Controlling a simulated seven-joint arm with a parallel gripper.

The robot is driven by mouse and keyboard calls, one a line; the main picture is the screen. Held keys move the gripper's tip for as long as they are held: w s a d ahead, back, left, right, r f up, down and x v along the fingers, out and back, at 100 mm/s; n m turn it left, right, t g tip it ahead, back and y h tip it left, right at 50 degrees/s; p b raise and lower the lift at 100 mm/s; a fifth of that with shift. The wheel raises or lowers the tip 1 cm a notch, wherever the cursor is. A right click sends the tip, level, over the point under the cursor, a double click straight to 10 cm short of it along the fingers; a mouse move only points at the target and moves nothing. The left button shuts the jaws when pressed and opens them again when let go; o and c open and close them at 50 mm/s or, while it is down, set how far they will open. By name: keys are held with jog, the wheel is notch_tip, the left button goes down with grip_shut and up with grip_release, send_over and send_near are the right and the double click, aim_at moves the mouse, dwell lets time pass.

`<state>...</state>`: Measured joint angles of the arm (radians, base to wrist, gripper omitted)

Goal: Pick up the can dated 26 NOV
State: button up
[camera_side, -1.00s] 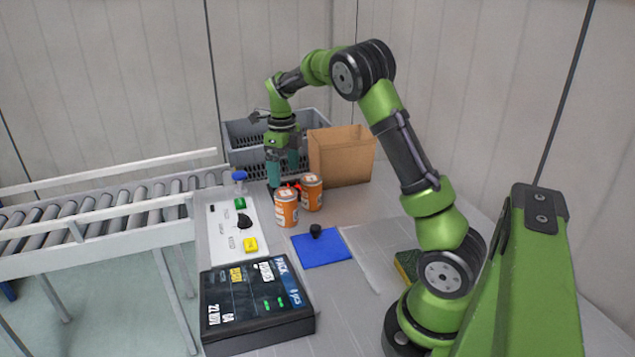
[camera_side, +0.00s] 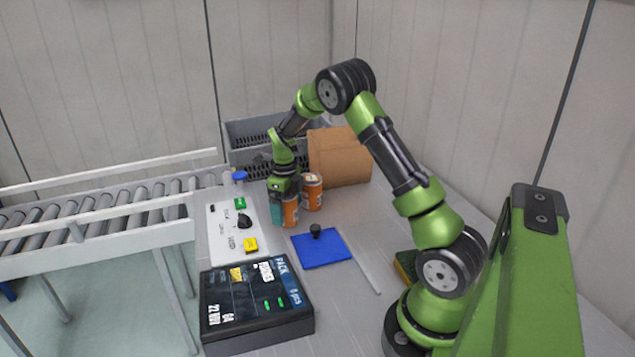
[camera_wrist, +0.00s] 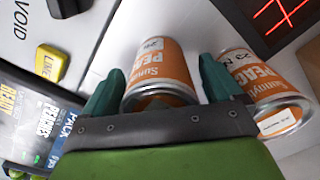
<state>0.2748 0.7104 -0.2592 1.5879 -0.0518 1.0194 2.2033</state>
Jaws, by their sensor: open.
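Two orange and white peach cans stand upright close together on the grey table. The left can (camera_side: 291,211) is between the teal fingers of my gripper (camera_side: 284,207), which hides part of it in the side view. In the wrist view my gripper (camera_wrist: 162,72) is open, with one finger on each side of this can (camera_wrist: 160,68). The other can (camera_side: 312,191) stands just behind and to the right; in the wrist view this can (camera_wrist: 262,85) is outside the right finger. Small date print shows near both can rims, too blurred to read surely.
A white button panel (camera_side: 222,236) lies left of the cans, with a dark display box (camera_side: 255,305) in front. A blue pad (camera_side: 320,252) with a black knob lies nearer. A brown carton (camera_side: 340,158) and grey crate (camera_side: 245,130) stand behind. A roller conveyor (camera_side: 90,215) runs left.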

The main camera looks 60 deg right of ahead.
jog(key=c, duration=1.4)
jog(key=shift+o, duration=0.2)
jog(key=shift+r, duration=0.2)
